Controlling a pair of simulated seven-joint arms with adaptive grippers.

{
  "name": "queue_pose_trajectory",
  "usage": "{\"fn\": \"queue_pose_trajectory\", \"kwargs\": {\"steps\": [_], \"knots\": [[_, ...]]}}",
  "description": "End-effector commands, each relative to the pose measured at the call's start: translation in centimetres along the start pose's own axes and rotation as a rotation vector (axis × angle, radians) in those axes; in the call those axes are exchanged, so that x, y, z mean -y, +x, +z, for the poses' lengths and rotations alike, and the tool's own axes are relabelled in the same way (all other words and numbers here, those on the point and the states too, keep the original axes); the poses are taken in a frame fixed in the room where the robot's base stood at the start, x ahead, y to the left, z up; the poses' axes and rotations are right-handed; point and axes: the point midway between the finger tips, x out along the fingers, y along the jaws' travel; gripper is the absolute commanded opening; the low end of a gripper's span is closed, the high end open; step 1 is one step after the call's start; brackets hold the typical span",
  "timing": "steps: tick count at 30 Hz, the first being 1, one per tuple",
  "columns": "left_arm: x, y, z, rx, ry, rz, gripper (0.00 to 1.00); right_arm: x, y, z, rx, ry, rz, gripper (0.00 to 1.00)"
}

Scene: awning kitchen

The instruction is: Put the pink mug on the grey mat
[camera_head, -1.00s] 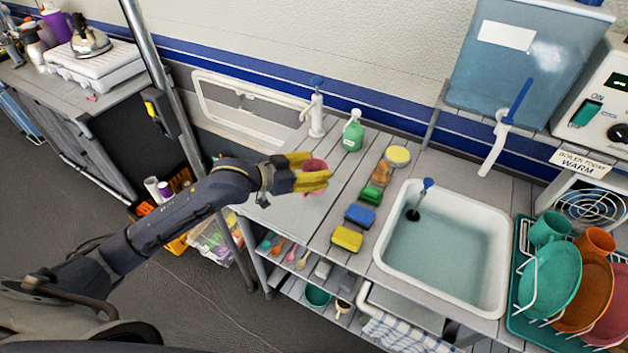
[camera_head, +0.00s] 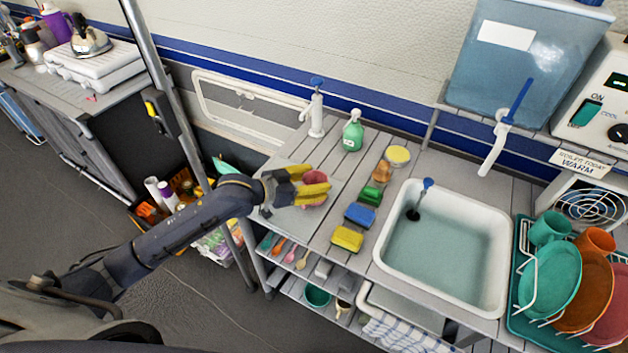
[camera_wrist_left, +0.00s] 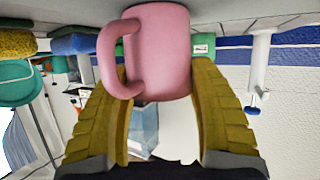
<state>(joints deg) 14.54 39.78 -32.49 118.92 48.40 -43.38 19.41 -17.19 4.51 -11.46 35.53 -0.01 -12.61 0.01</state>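The pink mug (camera_head: 314,178) is between the yellow fingers of my left gripper (camera_head: 313,190), over the left end of the counter. In the left wrist view, which is upside down, the mug (camera_wrist_left: 160,50) fills the space between the fingertips, with its handle toward the left finger. The mug looks upright. The grey mat (camera_head: 284,172) appears as a plain light grey patch on the counter's left end, partly covered by my gripper. I cannot tell whether the mug's base touches it. My right gripper is not in view.
A green soap bottle (camera_head: 352,132) and a white pump tap (camera_head: 317,115) stand behind. Blue (camera_head: 360,215) and yellow (camera_head: 347,238) sponges lie to the right, beside the sink (camera_head: 450,250). A dish rack (camera_head: 520,320) stands far right.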

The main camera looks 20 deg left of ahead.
Motion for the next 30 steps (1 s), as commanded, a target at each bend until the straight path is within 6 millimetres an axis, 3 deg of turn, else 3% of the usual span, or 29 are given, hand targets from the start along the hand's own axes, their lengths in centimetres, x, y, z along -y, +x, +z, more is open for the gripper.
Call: {"fn": "queue_pose_trajectory", "kwargs": {"steps": [6, 16, 20, 30], "knots": [[0.0, 0.0, 0.0, 0.001, 0.0, 0.0, 0.82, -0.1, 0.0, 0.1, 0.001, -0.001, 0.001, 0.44], [0.0, -0.2, -0.4, -0.001, 0.0, 0.0, 0.82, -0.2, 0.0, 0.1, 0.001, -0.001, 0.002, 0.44], [0.0, -1.7, -0.2, 0.002, 0.0, -0.001, 0.82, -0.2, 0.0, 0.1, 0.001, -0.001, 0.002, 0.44], [0.1, -7.5, -0.1, 0.004, 0.001, -0.001, 0.82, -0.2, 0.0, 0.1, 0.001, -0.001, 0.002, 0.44]]}}
